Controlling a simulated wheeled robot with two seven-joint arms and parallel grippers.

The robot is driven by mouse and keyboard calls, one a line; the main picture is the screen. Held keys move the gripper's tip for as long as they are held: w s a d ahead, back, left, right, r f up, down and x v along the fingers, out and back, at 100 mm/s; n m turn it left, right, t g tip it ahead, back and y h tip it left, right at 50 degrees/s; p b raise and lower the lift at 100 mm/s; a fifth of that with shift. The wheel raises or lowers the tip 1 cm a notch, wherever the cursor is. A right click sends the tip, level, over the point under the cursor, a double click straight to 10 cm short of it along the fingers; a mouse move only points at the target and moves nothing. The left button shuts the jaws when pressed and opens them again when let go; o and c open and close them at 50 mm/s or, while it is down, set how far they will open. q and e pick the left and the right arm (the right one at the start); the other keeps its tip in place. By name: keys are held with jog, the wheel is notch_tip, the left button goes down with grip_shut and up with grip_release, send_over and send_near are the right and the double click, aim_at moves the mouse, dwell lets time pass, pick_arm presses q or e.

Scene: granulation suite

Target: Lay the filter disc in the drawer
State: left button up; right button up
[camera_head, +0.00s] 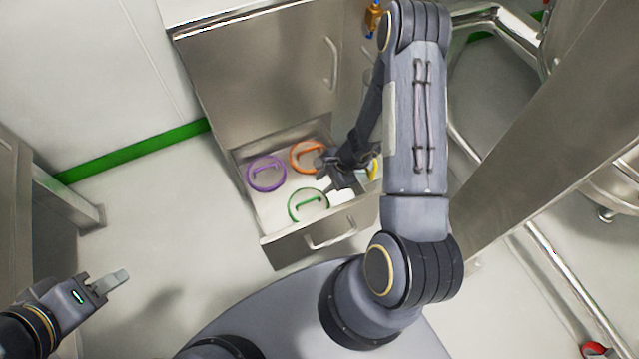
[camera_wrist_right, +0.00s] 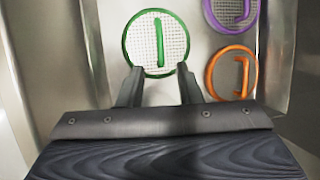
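Several ring-rimmed mesh discs with bar handles lie in the open drawer (camera_head: 283,252): a green disc (camera_head: 308,206), a purple disc (camera_head: 266,174), an orange disc (camera_head: 307,157) and a yellow one (camera_head: 374,169) mostly hidden behind my right arm. The task does not say which colour it means. My right gripper (camera_head: 326,178) is over the drawer, open and empty. In the right wrist view the green disc (camera_wrist_right: 146,58) lies just beyond its parted fingertips (camera_wrist_right: 160,70), apart from them as far as I can tell. My left gripper (camera_head: 118,279) is over the floor at lower left, holding nothing visible.
The drawer is pulled out of a steel cabinet (camera_head: 265,75) with bar handles. The drawer's side walls stand close around my right gripper. A steel post (camera_head: 540,140) and pipework are to the right. A steel unit (camera_head: 18,215) stands at the left, with clear floor between.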

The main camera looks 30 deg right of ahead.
jog(key=a+r+n+t+y, duration=0.1)
jog(key=a+r+n, duration=0.25)
jog(key=r, duration=0.95)
jog(key=a+r+n+t+y, duration=0.15)
jog(key=r+n, duration=0.35)
jog(key=r, duration=0.8)
jog(key=s+r+n+h, duration=0.1)
jog(key=s+r+n, duration=0.3)
jog(key=s, duration=0.4)
jog(key=s+r+n+h, duration=0.2)
jog(key=s+r+n, duration=0.2)
jog(key=s, duration=0.4)
jog(key=shift+s+r+t, duration=0.35)
